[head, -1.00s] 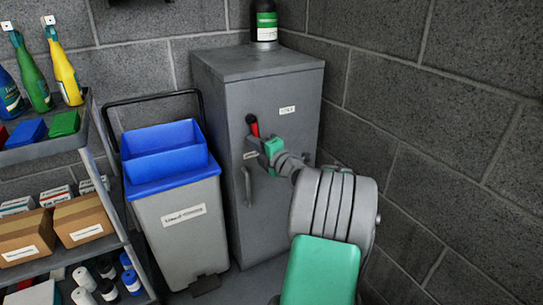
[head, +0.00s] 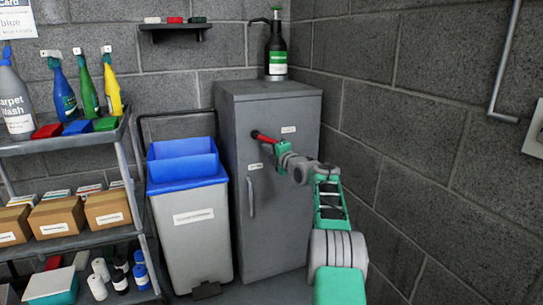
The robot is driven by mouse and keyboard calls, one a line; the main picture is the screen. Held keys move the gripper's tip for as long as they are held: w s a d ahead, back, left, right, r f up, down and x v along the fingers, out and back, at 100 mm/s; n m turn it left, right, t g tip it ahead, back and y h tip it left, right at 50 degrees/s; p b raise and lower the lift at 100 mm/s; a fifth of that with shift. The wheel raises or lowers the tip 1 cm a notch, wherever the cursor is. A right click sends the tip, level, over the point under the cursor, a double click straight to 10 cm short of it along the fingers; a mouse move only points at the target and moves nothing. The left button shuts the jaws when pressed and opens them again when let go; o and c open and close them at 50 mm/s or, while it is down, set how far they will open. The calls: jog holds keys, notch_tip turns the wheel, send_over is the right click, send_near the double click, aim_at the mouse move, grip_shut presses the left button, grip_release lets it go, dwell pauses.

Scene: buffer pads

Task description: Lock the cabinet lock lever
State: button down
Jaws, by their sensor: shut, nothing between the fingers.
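The grey cabinet (head: 290,220) stands in the corner with its door closed. Its red lock lever (head: 265,137) is on the upper door front, with a dark end at the upper left. It lies slanted, closer to level than upright, and slopes down to the right. My gripper (head: 279,148) is shut and empty, at the lever's right end. Contact between them cannot be made out at this size. My gripper and arm hide part of the door to the right of the lever.
A grey bin with a blue top (head: 190,215) stands left of the cabinet. A shelf cart (head: 75,145) with bottles and boxes is farther left. A dark bottle (head: 276,50) stands on the cabinet. A block wall (head: 420,150) bounds the right side.

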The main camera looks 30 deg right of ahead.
jog(key=shift+s+d+r+n, duration=0.2)
jog(key=shift+d+r+n, duration=0.9)
jog(key=shift+n, duration=0.1)
jog(key=shift+r, duration=0.3)
jog(key=b, duration=0.1)
send_near(271, 140)
notch_tip(271, 140, down, 3)
jog(key=a, duration=0.1)
jog(key=shift+s+f, duration=0.1)
jog(key=shift+s, duration=0.15)
